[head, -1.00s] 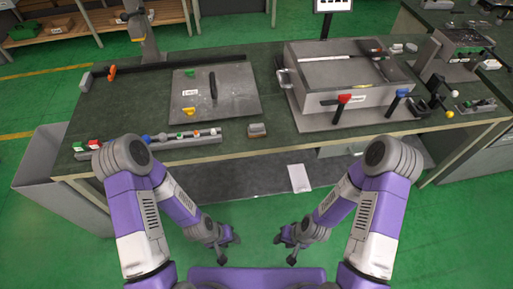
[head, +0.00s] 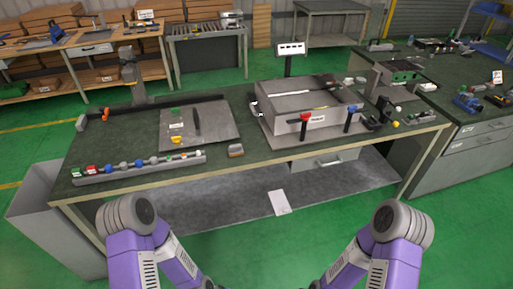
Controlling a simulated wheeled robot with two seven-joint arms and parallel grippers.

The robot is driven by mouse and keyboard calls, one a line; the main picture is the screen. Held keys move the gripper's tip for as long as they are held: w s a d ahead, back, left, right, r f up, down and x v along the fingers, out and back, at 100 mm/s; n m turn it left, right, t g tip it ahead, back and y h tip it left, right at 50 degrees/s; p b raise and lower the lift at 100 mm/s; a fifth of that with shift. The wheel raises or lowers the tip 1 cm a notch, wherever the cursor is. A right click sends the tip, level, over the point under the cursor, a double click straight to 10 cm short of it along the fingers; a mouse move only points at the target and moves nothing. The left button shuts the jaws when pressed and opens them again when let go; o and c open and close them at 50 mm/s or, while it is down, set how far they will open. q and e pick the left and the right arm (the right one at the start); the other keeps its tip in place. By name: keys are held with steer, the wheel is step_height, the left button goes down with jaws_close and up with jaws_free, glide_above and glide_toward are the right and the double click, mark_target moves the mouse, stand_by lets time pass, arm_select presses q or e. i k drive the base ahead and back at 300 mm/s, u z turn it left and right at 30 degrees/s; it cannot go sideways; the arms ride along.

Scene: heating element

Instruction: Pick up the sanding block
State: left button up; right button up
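A small grey-brown block (head: 235,151), which looks like the sanding block, lies near the front edge of the green-topped workbench (head: 225,172). It sits just right of a long grey rack holding coloured knobs. Nothing touches it from my side. Only the upper parts of my two purple and white arms show at the bottom of the head view. Both grippers are below the picture's edge and out of sight.
The knob rack (head: 140,167) lies along the front left edge. A grey plate (head: 215,130) with a dark handle lies behind the block. A large grey box fixture (head: 285,125) with red and blue handles stands to the right. A grey bin (head: 50,215) stands at the left.

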mark_target(234, 150)
steer(key=z, duration=0.6)
steer(key=i, duration=1.35)
steer(key=u, duration=0.65)
